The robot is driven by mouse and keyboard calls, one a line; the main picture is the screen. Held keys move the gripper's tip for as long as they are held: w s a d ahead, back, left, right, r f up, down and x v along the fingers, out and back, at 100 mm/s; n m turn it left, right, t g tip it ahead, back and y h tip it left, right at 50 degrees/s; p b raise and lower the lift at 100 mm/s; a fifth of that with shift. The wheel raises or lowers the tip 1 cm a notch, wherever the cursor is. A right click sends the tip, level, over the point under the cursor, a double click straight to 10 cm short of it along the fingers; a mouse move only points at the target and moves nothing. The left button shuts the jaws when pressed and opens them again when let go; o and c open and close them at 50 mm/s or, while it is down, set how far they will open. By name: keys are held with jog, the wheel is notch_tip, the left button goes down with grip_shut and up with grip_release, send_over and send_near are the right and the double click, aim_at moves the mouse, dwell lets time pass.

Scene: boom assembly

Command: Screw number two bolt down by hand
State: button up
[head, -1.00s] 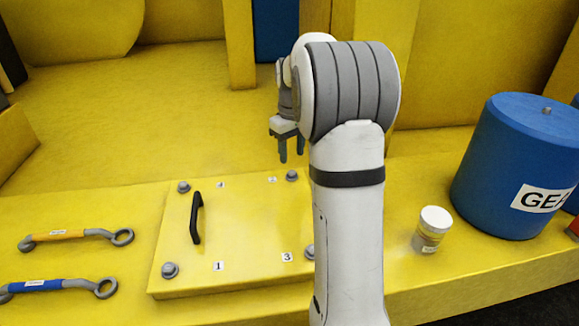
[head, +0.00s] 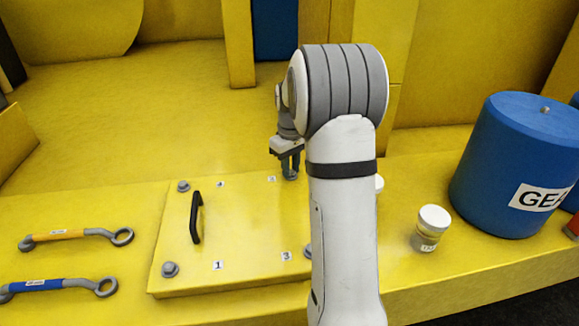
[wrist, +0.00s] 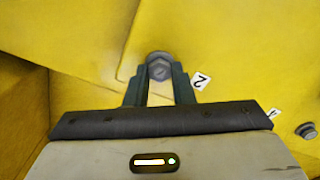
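The yellow square plate (head: 235,240) has grey bolts near its corners and printed number labels. The number two bolt (wrist: 159,66) is grey, beside the "2" label (wrist: 201,80) in the wrist view. My gripper (head: 290,172) is down at this bolt, at the plate's far right corner. In the wrist view the two dark fingers (wrist: 160,72) stand on either side of the bolt head, close to it. I cannot tell whether they touch it. In the head view the fingers largely hide the bolt.
A black handle (head: 196,217) stands on the plate. Bolts sit by labels 4 (head: 183,186) and 1 (head: 170,269). Two eye-ended rods, orange (head: 75,237) and blue (head: 60,285), lie left. A white-lidded jar (head: 431,228) and blue drum (head: 515,165) stand right. My arm hides part of the plate.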

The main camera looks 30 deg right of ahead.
grip_shut()
jog(key=shift+m, duration=0.3)
jog(key=m, duration=1)
jog(key=shift+m, duration=0.4)
jog(key=shift+w+r, duration=0.1)
jog(key=shift+o, duration=2)
grip_release()
jog(key=shift+a, duration=0.1)
jog(key=shift+o, duration=0.7)
